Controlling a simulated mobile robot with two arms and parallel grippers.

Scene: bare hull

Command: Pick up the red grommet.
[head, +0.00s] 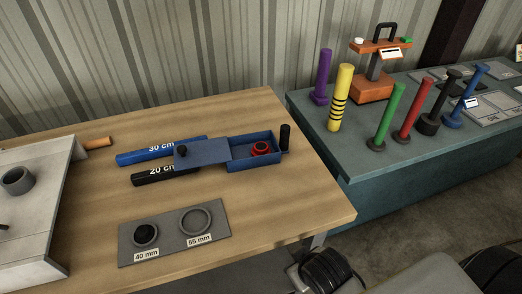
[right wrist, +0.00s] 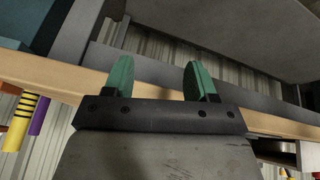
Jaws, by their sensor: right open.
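The red grommet (head: 262,149) is a small ring lying inside the open right part of a blue box (head: 268,165) on the wooden table. A blue lid (head: 202,153) with a dark knob lies to the left of the opening. My right gripper (right wrist: 158,75) shows in the right wrist view with its two green fingers apart and nothing between them. It is away from the grommet, which does not show in that view. My left gripper is not in view.
A grey plate (head: 174,244) with two rings lies at the wooden table's (head: 282,222) front. Blue (head: 135,157) and black bars (head: 150,179) lie left of the box. A black cylinder (head: 285,137) stands at its right end. A teal table (head: 345,160) holds several coloured posts.

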